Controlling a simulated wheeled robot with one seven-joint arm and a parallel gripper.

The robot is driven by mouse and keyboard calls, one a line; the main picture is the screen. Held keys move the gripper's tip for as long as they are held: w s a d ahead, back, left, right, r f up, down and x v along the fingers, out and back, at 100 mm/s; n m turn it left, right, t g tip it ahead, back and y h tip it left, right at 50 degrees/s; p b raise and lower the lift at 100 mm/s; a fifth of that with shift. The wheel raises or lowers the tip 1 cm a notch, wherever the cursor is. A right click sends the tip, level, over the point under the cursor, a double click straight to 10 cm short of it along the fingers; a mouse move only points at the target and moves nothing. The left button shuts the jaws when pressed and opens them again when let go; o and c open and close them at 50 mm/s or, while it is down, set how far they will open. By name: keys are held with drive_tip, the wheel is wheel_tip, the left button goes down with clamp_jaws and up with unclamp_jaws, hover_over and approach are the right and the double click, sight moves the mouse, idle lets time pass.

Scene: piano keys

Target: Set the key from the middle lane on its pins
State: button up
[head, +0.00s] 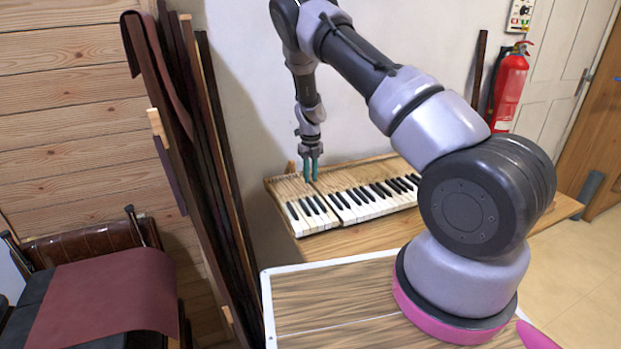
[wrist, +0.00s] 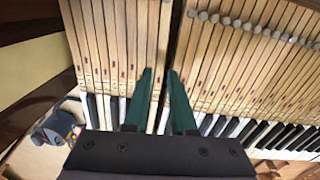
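A piano keyboard lies on a wooden bench in the head view, with a short left section of keys (head: 312,214) and a longer right section (head: 375,195). A dark gap (wrist: 182,35) separates the two sections in the wrist view. My gripper (head: 311,179) points down over the keyboard near this gap. In the wrist view its two teal fingers (wrist: 160,73) stand apart, with pale wooden key sticks and white key fronts visible between and around them. I see nothing clearly clamped. I cannot tell which key is the middle-lane one, or whether the fingertips touch any key.
The bench (head: 335,243) has bare wood in front of the keys. A row of grey round heads (wrist: 250,27) crosses the right section's sticks. A blue-grey object (wrist: 55,127) sits left of the keys. Tall dark boards (head: 200,150) lean at the left.

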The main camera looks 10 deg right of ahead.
drive_tip(key=o, duration=0.6)
drive_tip(key=shift+c, duration=0.2)
drive_tip(key=shift+r, duration=0.1)
drive_tip(key=shift+r, duration=2.4)
